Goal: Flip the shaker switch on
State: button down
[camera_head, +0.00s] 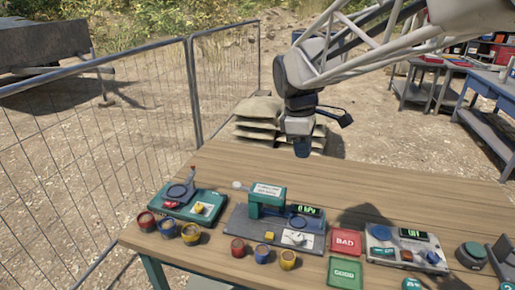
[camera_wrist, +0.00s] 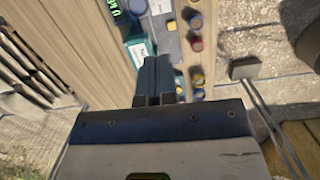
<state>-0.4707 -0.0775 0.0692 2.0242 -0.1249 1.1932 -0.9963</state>
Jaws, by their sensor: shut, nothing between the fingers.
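My gripper (camera_head: 302,147) hangs above the back of the wooden table, apart from all the devices. Its fingers (camera_wrist: 153,80) are together and empty in the wrist view. A teal device (camera_head: 188,202) at the table's left has a dark round plate, an upright lever with a red tip, a red label and a white panel with a yellow knob. A middle device (camera_head: 268,190) has a teal block, a "0 kPa" display and a white dial. A grey device (camera_head: 404,250) at the right has a small display and coloured buttons. I cannot tell which one is the shaker, nor its switch position.
Red, blue and yellow cups (camera_head: 190,233) stand along the front left, with more cups (camera_head: 262,253) in front of the middle device. A red "BAD" tile (camera_head: 345,241) and a green tile (camera_head: 344,271) lie at front. The table's back (camera_head: 240,156) is clear.

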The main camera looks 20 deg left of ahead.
jog(key=w+a+f+n, duration=0.1)
jog(key=w+a+n, duration=0.1)
jog(key=a, duration=0.4)
jog(key=w+a+f+n, duration=0.1)
jog(key=w+a+n, duration=0.15)
jog(key=a, duration=0.35)
jog(key=n+h, duration=0.4)
jog(key=n, duration=1)
send_over(175, 203)
jog(key=a, duration=0.7)
notch_tip(175, 203, down, 12)
jog(key=shift+s, duration=0.15)
jog(key=shift+f, duration=0.15)
jog(key=x, duration=1.4)
jog(key=shift+a, duration=0.2)
